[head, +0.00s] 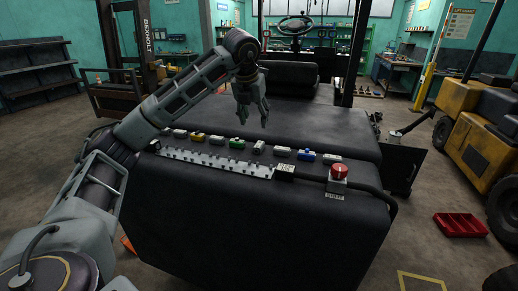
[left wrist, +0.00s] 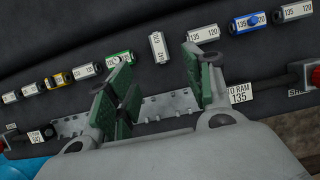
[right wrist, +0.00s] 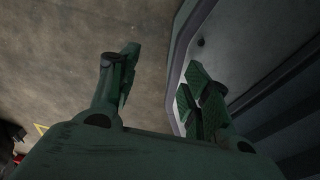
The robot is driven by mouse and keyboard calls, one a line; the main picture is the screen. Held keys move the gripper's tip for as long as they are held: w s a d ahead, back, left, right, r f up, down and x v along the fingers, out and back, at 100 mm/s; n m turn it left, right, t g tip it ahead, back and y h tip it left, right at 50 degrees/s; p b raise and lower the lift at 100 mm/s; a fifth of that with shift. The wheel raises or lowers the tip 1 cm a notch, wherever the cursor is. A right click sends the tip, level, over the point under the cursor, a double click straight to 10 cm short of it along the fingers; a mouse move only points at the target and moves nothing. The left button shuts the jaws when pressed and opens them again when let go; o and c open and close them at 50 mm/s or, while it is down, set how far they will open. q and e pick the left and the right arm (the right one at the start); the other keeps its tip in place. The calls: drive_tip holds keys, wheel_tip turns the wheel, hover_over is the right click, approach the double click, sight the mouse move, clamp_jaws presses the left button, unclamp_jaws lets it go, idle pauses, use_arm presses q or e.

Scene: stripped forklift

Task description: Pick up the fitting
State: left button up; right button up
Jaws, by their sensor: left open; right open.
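Several small fittings lie in a row on the black forklift cover, most with pale bodies and number labels. One pale fitting (head: 258,147) is turned across the row; it also shows in the left wrist view (left wrist: 158,46), just beyond my fingertips. A green-banded fitting (head: 237,143) lies left of it and a blue-banded one (head: 307,155) to the right. I cannot tell which one is meant. My left gripper (head: 252,115) is open and empty above the row, fingers down; it shows in its wrist view (left wrist: 165,83). My right gripper (right wrist: 165,85) is open and empty, outside the head view.
A notched metal strip (head: 215,163) runs in front of the fittings, ending near a "TO RAM 135" label (left wrist: 240,94). A red push button (head: 340,171) stands at the right. A red tray (head: 460,224) lies on the floor. The yellow machine (head: 480,130) stands right.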

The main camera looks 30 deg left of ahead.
use_arm(q)
drive_tip(key=f, duration=0.1)
approach(259, 143)
drive_tip(key=f, duration=0.2)
drive_tip(key=shift+w+d+f, duration=0.2)
drive_tip(key=shift+f, duration=0.2)
drive_tip(key=shift+w+f+p, duration=0.2)
drive_tip(key=shift+f+p, duration=0.1)
drive_tip(key=shift+f, duration=0.25)
use_arm(e)
drive_tip(key=shift+a+r, duration=0.25)
drive_tip(key=shift+a, duration=0.05)
use_arm(q)
drive_tip(key=shift+a+p+x, duration=0.2)
drive_tip(key=shift+p+x, duration=0.3)
drive_tip(key=shift+x, duration=1.45)
drive_tip(key=shift+w+f, duration=0.4)
drive_tip(key=shift+f, duration=0.15)
use_arm(e)
drive_tip(key=shift+s+a+r, duration=0.55)
drive_tip(key=shift+s+a, duration=0.05)
drive_tip(key=shift+a, duration=0.1)
drive_tip(key=shift+w, duration=0.15)
